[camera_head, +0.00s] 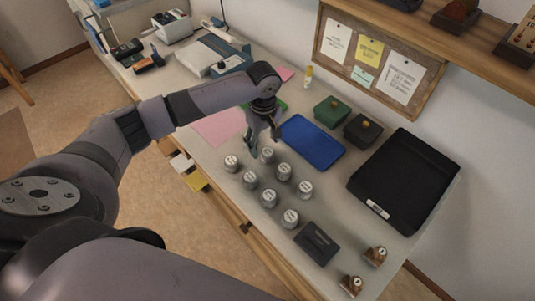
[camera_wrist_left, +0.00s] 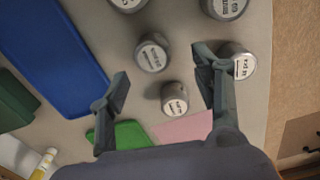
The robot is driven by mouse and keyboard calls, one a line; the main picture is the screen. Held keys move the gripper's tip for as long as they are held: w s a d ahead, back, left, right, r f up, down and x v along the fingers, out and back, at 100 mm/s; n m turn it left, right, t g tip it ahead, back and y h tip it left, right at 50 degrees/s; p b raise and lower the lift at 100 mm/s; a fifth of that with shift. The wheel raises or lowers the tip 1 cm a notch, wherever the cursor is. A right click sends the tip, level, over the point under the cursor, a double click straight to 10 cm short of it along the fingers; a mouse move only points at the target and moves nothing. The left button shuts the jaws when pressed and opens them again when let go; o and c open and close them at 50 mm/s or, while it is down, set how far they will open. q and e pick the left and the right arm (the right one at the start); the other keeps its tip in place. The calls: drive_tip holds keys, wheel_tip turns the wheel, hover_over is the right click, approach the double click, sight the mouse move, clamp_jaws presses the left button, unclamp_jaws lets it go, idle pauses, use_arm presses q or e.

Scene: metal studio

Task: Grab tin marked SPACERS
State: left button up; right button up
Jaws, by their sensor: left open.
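Several round grey metal tins with white-labelled lids stand in a loose group on the workbench. In the head view they include a far-left tin (camera_head: 231,163), a back tin (camera_head: 267,155), a right tin (camera_head: 305,189) and a front tin (camera_head: 290,217). The lettering is too small to tell which is SPACERS. My left gripper (camera_head: 262,134) is open and empty, just behind the back tin. In the left wrist view, one tin (camera_wrist_left: 152,54) and a smaller-looking tin (camera_wrist_left: 174,100) show between the open fingers (camera_wrist_left: 161,66). Another tin (camera_wrist_left: 242,64) is partly covered by the right finger. My right gripper is out of view.
A blue tray (camera_head: 313,142) lies right of the left gripper, with a green box (camera_head: 332,112) and black box (camera_head: 362,130) behind. A large black tray (camera_head: 405,185) is farther right. A dark block (camera_head: 317,243) lies in front. A pink sheet (camera_head: 218,128) is left.

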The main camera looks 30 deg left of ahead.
sight(268, 152)
use_arm(q)
drive_tip(key=shift+w+d+f+p, duration=0.1)
drive_tip(key=shift+d+f+p, duration=0.05)
drive_tip(key=shift+f, duration=0.75)
drive_tip(key=shift+w+d+f+p, duration=0.1)
drive_tip(key=shift+d+f, duration=0.05)
drive_tip(key=shift+f, duration=0.7)
drive_tip(key=shift+d+f+p, duration=0.15)
drive_tip(key=shift+f, duration=0.75)
drive_tip(key=shift+c, duration=0.4)
drive_tip(key=c, duration=1.2)
